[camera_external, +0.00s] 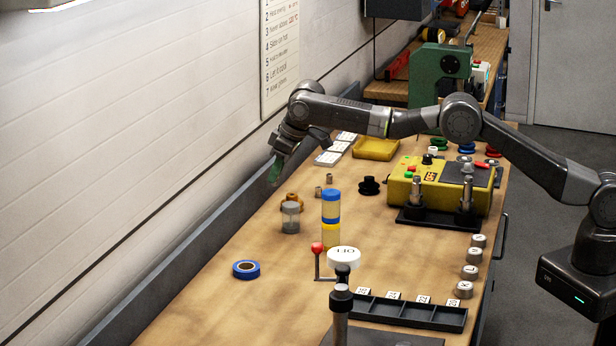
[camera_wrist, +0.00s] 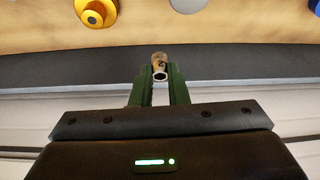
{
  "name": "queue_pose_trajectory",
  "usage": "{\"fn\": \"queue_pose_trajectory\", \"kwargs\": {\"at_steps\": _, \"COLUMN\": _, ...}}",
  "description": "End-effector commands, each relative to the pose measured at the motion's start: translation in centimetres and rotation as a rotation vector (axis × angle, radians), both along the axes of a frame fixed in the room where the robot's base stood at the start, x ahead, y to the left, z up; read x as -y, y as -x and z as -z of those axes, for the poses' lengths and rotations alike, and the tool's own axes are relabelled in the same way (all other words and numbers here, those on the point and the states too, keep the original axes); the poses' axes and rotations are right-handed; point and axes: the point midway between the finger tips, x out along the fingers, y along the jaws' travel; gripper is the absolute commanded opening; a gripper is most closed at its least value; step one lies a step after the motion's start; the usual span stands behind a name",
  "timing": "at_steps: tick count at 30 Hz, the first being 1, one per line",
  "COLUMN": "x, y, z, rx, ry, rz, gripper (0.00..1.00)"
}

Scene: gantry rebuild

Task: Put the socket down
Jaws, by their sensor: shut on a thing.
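The socket (camera_wrist: 159,63) is a small metal cylinder with a brownish band bearing a dark mark, and its hollow end faces the wrist camera. My gripper (camera_wrist: 158,88) has green fingers shut on it, one on each side. In the external view my gripper (camera_external: 275,171) is at the bench's left side, near the dark ledge along the wall, above the bench top. I cannot make out the held socket there. Small metal sockets (camera_external: 318,191) stand on the bench to the right of my gripper.
A black compartment tray (camera_external: 410,314) with number labels lies in front. A yellow tray (camera_external: 376,149) and yellow machine (camera_external: 440,185) stand further back.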

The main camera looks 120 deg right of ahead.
Motion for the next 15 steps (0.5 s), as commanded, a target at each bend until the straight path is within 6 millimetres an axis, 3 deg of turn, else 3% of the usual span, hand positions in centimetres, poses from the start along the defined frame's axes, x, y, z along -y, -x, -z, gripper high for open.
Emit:
{"fn": "queue_pose_trajectory", "kwargs": {"at_steps": 1, "x": 2.4, "y": 2.2, "z": 0.0, "rx": 0.000, "ry": 0.000, "rz": 0.032, "gripper": 0.00}}
{"fn": "queue_pose_trajectory", "kwargs": {"at_steps": 6, "x": 8.7, "y": 9.1, "z": -0.1, "rx": 0.002, "ry": 0.000, "rz": 0.118, "gripper": 0.00}}
{"fn": "queue_pose_trajectory", "kwargs": {"at_steps": 15, "x": 17.4, "y": 21.7, "z": -0.1, "rx": 0.001, "ry": 0.002, "rz": 0.258, "gripper": 0.00}}
